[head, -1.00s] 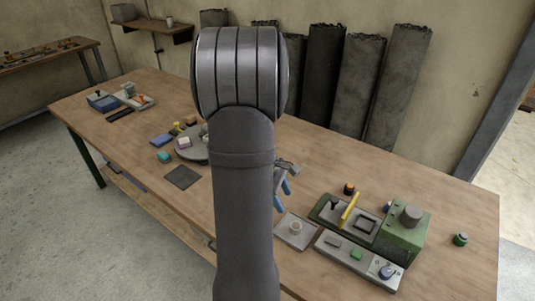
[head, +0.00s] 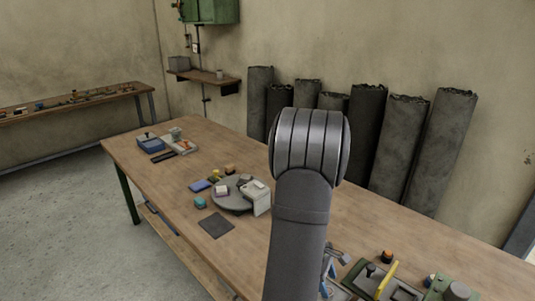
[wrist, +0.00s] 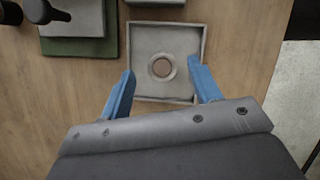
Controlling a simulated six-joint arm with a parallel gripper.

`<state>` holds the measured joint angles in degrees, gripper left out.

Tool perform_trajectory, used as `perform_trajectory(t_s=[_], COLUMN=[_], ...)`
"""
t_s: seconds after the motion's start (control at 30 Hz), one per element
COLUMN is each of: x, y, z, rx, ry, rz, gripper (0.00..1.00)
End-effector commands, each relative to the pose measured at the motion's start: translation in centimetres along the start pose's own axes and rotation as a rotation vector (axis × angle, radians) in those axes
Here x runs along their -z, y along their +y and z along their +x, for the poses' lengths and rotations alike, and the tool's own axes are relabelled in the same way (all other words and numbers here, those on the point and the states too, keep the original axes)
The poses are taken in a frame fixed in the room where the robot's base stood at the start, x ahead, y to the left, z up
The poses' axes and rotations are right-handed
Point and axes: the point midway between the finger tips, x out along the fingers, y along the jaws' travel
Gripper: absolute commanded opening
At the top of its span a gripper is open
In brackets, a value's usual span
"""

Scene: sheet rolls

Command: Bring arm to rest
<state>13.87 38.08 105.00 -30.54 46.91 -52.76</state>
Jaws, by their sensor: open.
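My gripper (wrist: 161,71) shows in the wrist view with its two blue fingers spread apart and nothing held between them. Beyond the fingertips lies a square grey tray (wrist: 149,38) with a small round ring-shaped piece (wrist: 162,67) in it. The fingers overlap the tray's near corners in this view; I cannot tell how high they are above it.
The wooden bench (head: 350,228) carries a round grey turntable (head: 232,204) with small blocks, a dark square mat (head: 216,225) and a green fixture with a yellow bar (head: 387,281). Dark sheet rolls (head: 365,130) lean on the wall behind. The bench between mat and arm is clear.

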Motion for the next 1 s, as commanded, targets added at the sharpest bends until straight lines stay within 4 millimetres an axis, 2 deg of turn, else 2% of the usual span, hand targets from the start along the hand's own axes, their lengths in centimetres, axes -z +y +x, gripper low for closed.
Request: perform_trajectory(t_s=[0.5, 0.67, 0.87, 0.9, 1.0], x=[-0.2, 0.3, 1.4, 1.2, 1.2], y=[0.0, 0.0, 0.0, 0.1, 0.1], z=[-0.4, 0.7, 3.1, 1.8, -0.1], rx=[0.002, 0.003, 0.002, -0.005, -0.005], ry=[0.0, 0.0, 0.0, 0.001, 0.001], rz=[0.0, -0.001, -0.001, 0.002, 0.001], gripper=[0.57, 0.57, 0.57, 0.57, 0.57])
